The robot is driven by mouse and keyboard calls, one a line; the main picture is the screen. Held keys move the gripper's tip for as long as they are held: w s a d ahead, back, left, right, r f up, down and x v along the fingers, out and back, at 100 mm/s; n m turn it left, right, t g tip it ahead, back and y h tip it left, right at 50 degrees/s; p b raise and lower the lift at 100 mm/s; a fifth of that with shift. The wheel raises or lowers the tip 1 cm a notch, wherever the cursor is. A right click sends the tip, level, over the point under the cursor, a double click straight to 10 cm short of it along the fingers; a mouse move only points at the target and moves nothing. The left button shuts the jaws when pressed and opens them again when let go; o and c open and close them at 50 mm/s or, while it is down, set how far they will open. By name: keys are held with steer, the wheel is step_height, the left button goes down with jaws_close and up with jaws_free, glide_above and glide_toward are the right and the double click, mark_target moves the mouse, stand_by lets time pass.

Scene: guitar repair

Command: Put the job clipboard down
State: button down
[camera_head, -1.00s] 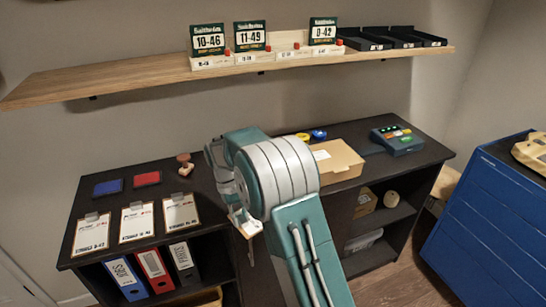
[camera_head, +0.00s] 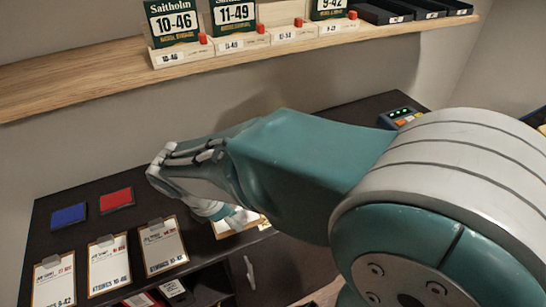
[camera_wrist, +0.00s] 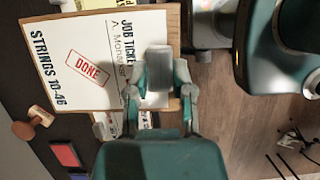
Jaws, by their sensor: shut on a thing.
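My gripper (camera_wrist: 160,85) is shut on the edge of a job clipboard (camera_wrist: 95,65) in the wrist view. Its white sheet reads "JOB TICKET" and "STRINGS 10-46" and bears a red "DONE" stamp. In the head view my gripper (camera_head: 215,208) is over the front of the dark bench, right of the row of clipboards. Part of a clipboard (camera_head: 240,222) shows below it; the arm hides the rest. Three other clipboards lie on the bench, the left (camera_head: 54,280), middle (camera_head: 109,263) and right (camera_head: 162,247).
A blue pad (camera_head: 69,216) and a red pad (camera_head: 116,200) lie behind the clipboards. A wooden-handled stamp (camera_wrist: 32,123) shows in the wrist view. A wooden shelf (camera_head: 90,80) with string packs (camera_head: 235,14) hangs above. Dark bench top (camera_head: 50,240) is bare at the left.

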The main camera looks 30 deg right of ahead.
steer(key=shift+d, duration=0.1)
steer(key=w+f, duration=0.3)
steer(key=w, duration=0.1)
steer(key=w+f, duration=0.3)
steer(key=w, duration=0.2)
steer(key=w+f, duration=0.3)
steer(key=w, duration=0.1)
steer(key=shift+w+a+f, duration=0.2)
steer(key=shift+w+f, duration=0.25)
steer(key=shift+f, duration=1.55)
steer(key=shift+f, duration=0.1)
steer(key=shift+c, duration=2.4)
jaws_free()
